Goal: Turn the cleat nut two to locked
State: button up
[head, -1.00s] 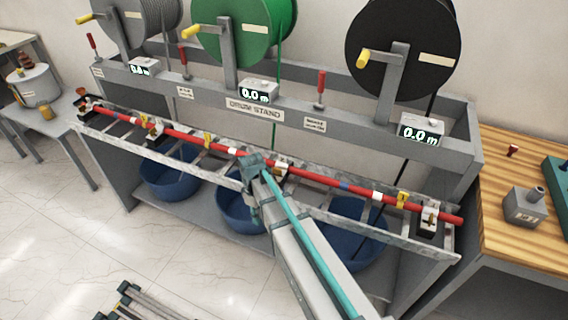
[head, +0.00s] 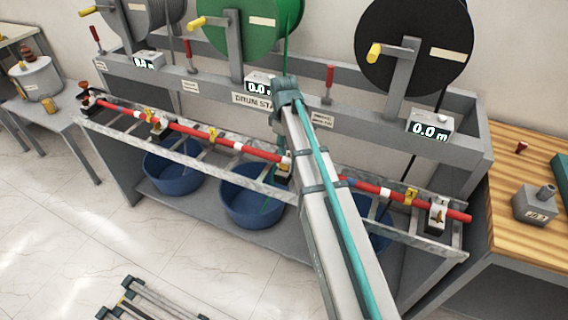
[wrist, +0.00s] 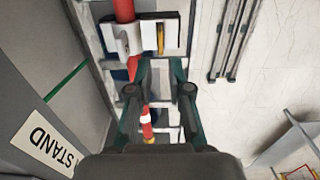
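In the wrist view a white cleat (wrist: 122,40) sits around the red cable at the top, with a yellow upright piece (wrist: 160,38) beside it. My gripper (wrist: 160,64) has its two dark green fingers apart, with nothing held between them, just short of this cleat. In the head view several cleats line the red cable, among them a left one (head: 158,126), a middle one (head: 285,163) partly hidden by my arm, and a right one (head: 437,214). My fingers are hidden there. I cannot tell which nut is number two or its setting.
The red cable (head: 258,153) runs along a grey ladder rack (head: 228,172) below the drum stand (head: 200,88). Blue tubs (head: 175,172) stand underneath. A wooden bench (head: 515,200) is at right. Open floor (head: 90,235) lies in front, with a frame lying on it.

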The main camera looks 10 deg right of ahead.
aim_at(284, 164)
notch_tip(284, 164, down, 8)
jog(key=shift+f+p, duration=0.2)
jog(key=shift+p, duration=0.75)
grip_shut()
